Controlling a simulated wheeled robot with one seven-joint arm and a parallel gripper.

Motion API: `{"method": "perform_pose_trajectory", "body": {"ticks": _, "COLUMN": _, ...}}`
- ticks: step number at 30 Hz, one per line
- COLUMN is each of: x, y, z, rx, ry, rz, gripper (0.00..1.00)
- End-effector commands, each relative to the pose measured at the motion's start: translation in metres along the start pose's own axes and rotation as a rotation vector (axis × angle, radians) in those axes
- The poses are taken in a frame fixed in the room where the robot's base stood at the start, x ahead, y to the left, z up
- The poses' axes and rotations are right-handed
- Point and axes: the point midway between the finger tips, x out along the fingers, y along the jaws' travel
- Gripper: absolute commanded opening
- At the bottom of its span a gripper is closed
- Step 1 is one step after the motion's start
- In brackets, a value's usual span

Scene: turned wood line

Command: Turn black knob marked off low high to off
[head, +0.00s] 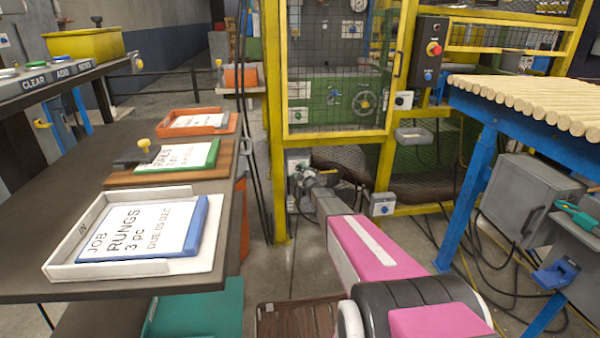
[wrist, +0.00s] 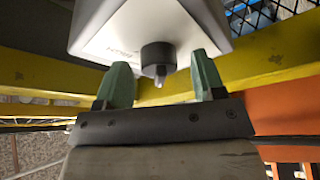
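A black knob (wrist: 158,56) sticks out from the face of a light grey box in the wrist view, with a small pointer-like tip at its lower end. Small lettering beside it is too blurred to read surely, so its setting cannot be told. My gripper (wrist: 160,66) is open, one green finger on each side of the knob with gaps showing. In the head view my gripper (head: 308,181) is low at the yellow frame, in front of a small light grey box (head: 298,157). The knob is hidden there.
A box with a blue knob (head: 382,205) sits to the right of my arm, and a box with a black knob (head: 403,100) is higher up. The yellow fence post (head: 277,200) stands close by my gripper. A dark table (head: 40,225) with trays is at left.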

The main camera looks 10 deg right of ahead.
Motion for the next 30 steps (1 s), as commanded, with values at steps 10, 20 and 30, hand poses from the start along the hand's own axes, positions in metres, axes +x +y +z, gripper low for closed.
{"method": "perform_pose_trajectory", "body": {"ticks": 10, "x": -0.013, "y": 0.0, "z": -0.001, "rx": 0.001, "ry": 0.0, "rz": 0.0, "gripper": 0.63}}
{"method": "perform_pose_trajectory", "body": {"ticks": 20, "x": -0.068, "y": 0.001, "z": -0.002, "rx": 0.0, "ry": -0.001, "rz": -0.001, "gripper": 0.63}}
{"method": "perform_pose_trajectory", "body": {"ticks": 30, "x": -0.108, "y": 0.0, "z": -0.001, "rx": 0.0, "ry": 0.0, "rz": 0.0, "gripper": 0.63}}
